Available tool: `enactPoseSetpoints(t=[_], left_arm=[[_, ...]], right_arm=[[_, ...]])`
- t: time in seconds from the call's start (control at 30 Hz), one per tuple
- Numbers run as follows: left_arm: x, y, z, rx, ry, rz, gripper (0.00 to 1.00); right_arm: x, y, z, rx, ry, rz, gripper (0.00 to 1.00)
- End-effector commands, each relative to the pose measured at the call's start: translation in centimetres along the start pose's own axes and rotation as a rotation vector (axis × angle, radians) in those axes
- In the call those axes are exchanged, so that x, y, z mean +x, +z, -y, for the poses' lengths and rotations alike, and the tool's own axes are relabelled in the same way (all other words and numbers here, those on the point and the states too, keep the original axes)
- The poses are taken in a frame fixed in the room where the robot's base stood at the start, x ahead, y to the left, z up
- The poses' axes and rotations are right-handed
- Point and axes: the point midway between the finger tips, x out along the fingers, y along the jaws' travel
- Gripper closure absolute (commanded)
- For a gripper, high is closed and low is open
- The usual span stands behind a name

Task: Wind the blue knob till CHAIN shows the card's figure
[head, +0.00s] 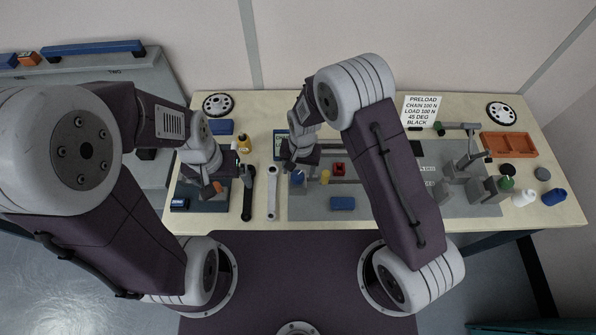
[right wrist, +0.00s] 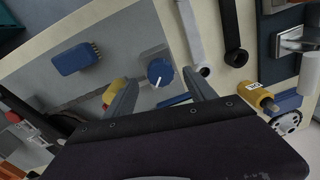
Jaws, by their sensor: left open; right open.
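The blue knob (right wrist: 160,71) has a white pointer line and stands on the grey plate. In the right wrist view it lies between the fingertips of my right gripper (right wrist: 158,82), which is open; I see no clear contact. The knob (head: 298,178) shows small beneath that gripper in the head view. The white card (head: 422,112) at the back reads PRELOAD, CHAIN 100 N, LOAD 100 N, 45 DEG, BLACK. My left gripper (head: 208,180) is open over the left of the table.
Dark (head: 248,195) and light (head: 272,193) wrenches lie left of the plate. An orange tray (head: 508,145) and bottles are at the right.

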Motion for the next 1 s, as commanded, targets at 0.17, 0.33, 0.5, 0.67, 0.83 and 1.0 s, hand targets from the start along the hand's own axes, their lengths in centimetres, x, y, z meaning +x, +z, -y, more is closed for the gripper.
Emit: enactPoseSetpoints(t=[0.17, 0.33, 0.5, 0.67, 0.83, 1.0], left_arm=[[-0.6, -0.1, 0.0, 0.0, 0.0, 0.0, 0.06], [-0.6, -0.1, 0.0, 0.0, 0.0, 0.0, 0.06], [-0.6, -0.1, 0.0, 0.0, 0.0, 0.0, 0.06], [-0.6, -0.1, 0.0, 0.0, 0.0, 0.0, 0.06], [-0.6, -0.1, 0.0, 0.0, 0.0, 0.0, 0.06], [-0.7, -0.1, 0.0, 0.0, 0.0, 0.0, 0.06]], right_arm=[[2.5, 0.0, 0.0, -0.001, 0.001, 0.001, 0.36], [3.2, -0.1, 0.0, 0.0, -0.001, -0.002, 0.36], [3.2, -0.1, 0.0, 0.0, -0.001, -0.002, 0.39], [3.2, -0.1, 0.0, 0.0, -0.001, -0.002, 0.83], [3.1, 0.0, 0.0, 0.002, -0.001, -0.002, 0.98], [3.1, 0.0, 0.0, 0.034, -0.001, -0.003, 0.98]])
